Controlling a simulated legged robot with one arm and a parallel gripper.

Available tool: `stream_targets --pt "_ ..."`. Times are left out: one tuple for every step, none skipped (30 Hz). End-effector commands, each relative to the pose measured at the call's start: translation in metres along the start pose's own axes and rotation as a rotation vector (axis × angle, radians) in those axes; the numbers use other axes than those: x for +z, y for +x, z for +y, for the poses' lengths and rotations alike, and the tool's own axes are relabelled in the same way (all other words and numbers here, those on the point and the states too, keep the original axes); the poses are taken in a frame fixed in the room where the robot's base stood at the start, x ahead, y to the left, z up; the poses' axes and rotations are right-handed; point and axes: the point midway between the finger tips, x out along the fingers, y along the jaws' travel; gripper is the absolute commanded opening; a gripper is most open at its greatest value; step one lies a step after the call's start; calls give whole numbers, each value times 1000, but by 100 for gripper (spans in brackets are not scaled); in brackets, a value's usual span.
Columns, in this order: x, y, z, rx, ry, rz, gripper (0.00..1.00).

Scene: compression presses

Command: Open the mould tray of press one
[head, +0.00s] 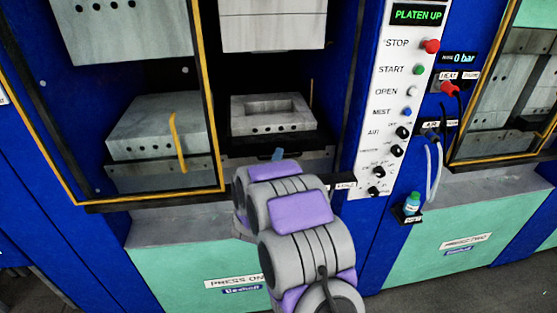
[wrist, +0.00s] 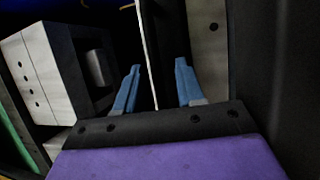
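Press one stands open at its right half. The mould tray, a grey block with a rectangular recess and small holes in its front (head: 297,119), sits inside on a dark ledge. In the wrist view a pale block with holes and a recess (wrist: 32,78) shows at the left, seemingly the same mould. My gripper (wrist: 158,68) has its two blue fingers apart, with a thin pale edge visible between or beyond them. Whether it touches them is unclear. In the head view one blue fingertip (head: 277,154) shows just below and in front of the mould; my arm hides the rest.
A yellow-edged guard door (head: 214,130) with a yellow handle (head: 177,142) covers the press's left half. A control panel (head: 383,110) with a red stop button (head: 430,46) and a "PLATEN UP" display stands at the right. An upper block (head: 272,25) hangs above the mould with a gap between.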

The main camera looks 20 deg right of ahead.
Motion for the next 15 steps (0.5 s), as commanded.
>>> stream_targets --pt "0 5 0 3 1 -1 38" --pt "0 7 0 3 1 -1 38" --pt "0 9 0 2 1 -1 38" --pt "0 10 0 2 1 0 38" --pt "0 12 1 1 0 0 38" --pt "0 12 1 1 0 1 38" --pt "0 13 0 0 0 1 38" --pt "0 13 0 0 0 1 38" --pt "0 13 0 0 0 1 38" --pt "0 13 1 0 0 1 38" --pt "0 13 1 0 0 1 38" --pt "0 13 1 0 0 1 38" --pt "0 13 1 0 0 1 38" --pt "0 13 1 0 0 1 38" --pt "0 13 1 0 0 1 34"
